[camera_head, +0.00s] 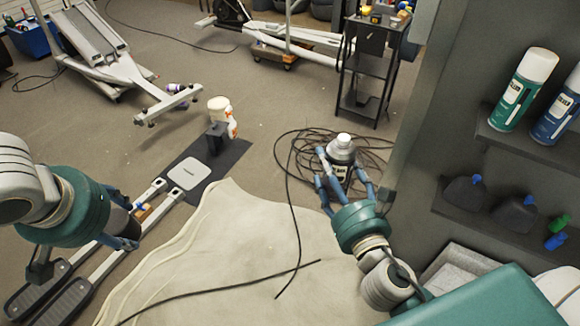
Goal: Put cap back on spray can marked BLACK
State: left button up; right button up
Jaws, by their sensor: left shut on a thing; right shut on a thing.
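The spray can (341,168) is dark with a grey shoulder and a white nozzle on top. It stands roughly upright in my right gripper (343,183), whose blue fingers are shut around its body. No cap covers its nozzle. The label is too small to read. My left gripper (132,222) is at the left, well apart from the can. Its fingers are shut on a dark thing (121,223), which looks like the cap but is largely hidden by the fingers and wrist.
A shelf on the right holds a green spray can (523,90) and a blue one (560,112). Dark bottles (465,192) stand below. A coiled black cable (300,150) lies on the floor behind the held can. A pale cloth-like surface (230,250) lies between my arms. A black cart (370,75) stands behind.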

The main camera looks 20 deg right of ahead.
pick_arm(q)
jog(key=shift+w, duration=0.1)
jog(key=w+d+r+m, duration=0.25)
jog(key=w+d, duration=0.25)
jog(key=d, duration=0.3)
notch_tip(320, 180, up, 12)
jog(key=m+g+h, duration=0.1)
jog(key=m+h, duration=0.2)
jog(key=m, duration=0.5)
send_over(344, 140)
jog(key=shift+s+a+f, duration=0.1)
jog(key=shift+f, duration=1.35)
jog(key=shift+s+a+f, duration=0.1)
jog(key=shift+f, duration=1.35)
jog(key=shift+f, duration=0.75)
jog(key=o, duration=1.4)
